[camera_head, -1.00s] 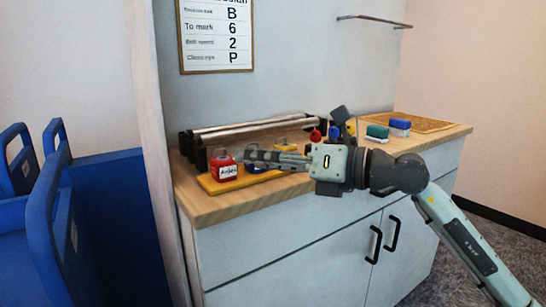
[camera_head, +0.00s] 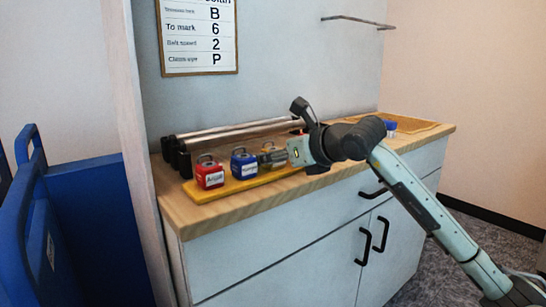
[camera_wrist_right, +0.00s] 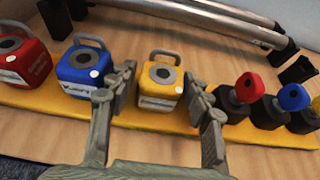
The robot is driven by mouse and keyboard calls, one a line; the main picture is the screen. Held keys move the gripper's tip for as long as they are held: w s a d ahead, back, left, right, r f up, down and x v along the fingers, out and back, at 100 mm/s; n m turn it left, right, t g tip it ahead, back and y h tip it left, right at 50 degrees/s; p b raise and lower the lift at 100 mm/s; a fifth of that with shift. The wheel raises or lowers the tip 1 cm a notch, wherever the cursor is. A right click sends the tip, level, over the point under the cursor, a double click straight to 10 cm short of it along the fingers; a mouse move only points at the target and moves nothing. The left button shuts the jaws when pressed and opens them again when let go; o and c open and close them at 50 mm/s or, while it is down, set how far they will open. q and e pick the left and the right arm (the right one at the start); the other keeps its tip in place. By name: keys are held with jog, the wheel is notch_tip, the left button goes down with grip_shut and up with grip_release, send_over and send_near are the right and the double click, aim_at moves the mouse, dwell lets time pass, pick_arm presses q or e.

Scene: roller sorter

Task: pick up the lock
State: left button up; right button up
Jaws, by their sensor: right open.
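Three padlocks stand in a row on a yellow board (camera_head: 245,183) on the wooden counter. The red lock (camera_head: 209,175) is at the left and the blue lock (camera_head: 244,164) is beside it. The yellow lock (camera_wrist_right: 161,82) shows clearly in the right wrist view and is mostly hidden behind my gripper in the head view. My right gripper (camera_wrist_right: 158,97) is open, with one finger on each side of the yellow lock and apart from its body. The left finger is close to the blue lock. My left gripper is not in view.
Red (camera_wrist_right: 249,86) and blue (camera_wrist_right: 293,97) knobs on black bases stand right of the yellow lock. Metal rollers (camera_head: 230,130) lie behind the locks. A notice (camera_head: 199,37) hangs on the wall. Blue plastic bins (camera_head: 75,235) stand left of the counter.

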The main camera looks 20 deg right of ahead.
jog(key=shift+c, duration=0.5)
jog(key=c, duration=0.9)
jog(key=shift+r, duration=0.6)
notch_tip(320, 180, up, 3)
jog(key=shift+f, duration=0.15)
pick_arm(q)
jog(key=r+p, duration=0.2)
jog(key=shift+p, duration=0.35)
pick_arm(e)
jog(key=w+a+r, duration=0.1)
jog(key=a+r, duration=0.2)
jog(key=r, duration=0.1)
jog(key=w+a+r, duration=0.1)
jog(key=a+r, duration=0.2)
jog(key=a, duration=0.1)
jog(key=w+a+r, duration=0.1)
jog(key=a+r, duration=0.3)
jog(key=shift+w+a+r, duration=0.15)
jog(key=shift+r, duration=0.15)
